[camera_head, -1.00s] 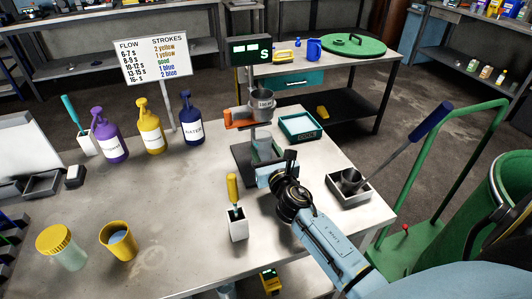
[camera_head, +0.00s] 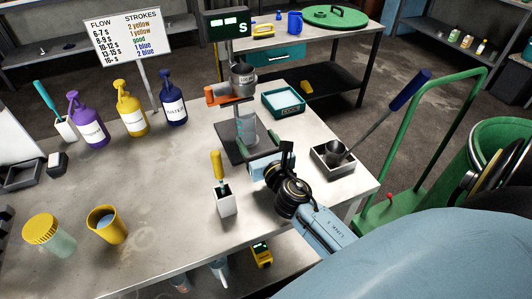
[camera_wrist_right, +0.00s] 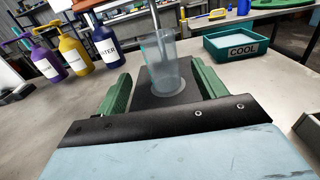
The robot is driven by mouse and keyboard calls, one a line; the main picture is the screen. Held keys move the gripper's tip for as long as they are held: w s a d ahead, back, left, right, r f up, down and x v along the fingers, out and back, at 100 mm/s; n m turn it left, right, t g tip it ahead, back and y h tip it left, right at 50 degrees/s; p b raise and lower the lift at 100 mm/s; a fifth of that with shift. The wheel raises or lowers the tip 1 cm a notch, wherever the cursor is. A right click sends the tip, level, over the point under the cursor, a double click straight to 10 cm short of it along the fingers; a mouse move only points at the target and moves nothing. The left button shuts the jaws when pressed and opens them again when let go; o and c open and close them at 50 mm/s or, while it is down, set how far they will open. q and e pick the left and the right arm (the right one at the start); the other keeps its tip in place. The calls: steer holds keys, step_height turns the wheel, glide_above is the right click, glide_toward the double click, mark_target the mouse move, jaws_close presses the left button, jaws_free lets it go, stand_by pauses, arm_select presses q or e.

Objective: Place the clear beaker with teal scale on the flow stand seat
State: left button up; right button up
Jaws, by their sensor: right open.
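The clear beaker (camera_head: 247,129) stands upright under the funnel cup, on the dark base of the flow stand (camera_head: 232,152). In the right wrist view the beaker (camera_wrist_right: 163,66) rests on a pale round seat (camera_wrist_right: 178,90), with a teal mark along its left side. My right gripper (camera_head: 260,151) is open in front of the stand. In the right wrist view its green fingers (camera_wrist_right: 160,80) are spread left and right, with the beaker ahead between them and gaps on both sides. My left gripper is not in view.
The funnel cup (camera_head: 242,76) with an orange handle hangs above the beaker. A teal COOL tray (camera_head: 283,101) lies behind right, and a box with a ladle (camera_head: 332,158) is to the right. A white holder (camera_head: 226,203) with a yellow-handled tool stands near the front. Pump bottles (camera_head: 133,120) stand left.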

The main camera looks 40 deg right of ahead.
steer(key=v, duration=0.5)
steer(key=shift+s+a, duration=0.15)
steer(key=shift+s, duration=0.2)
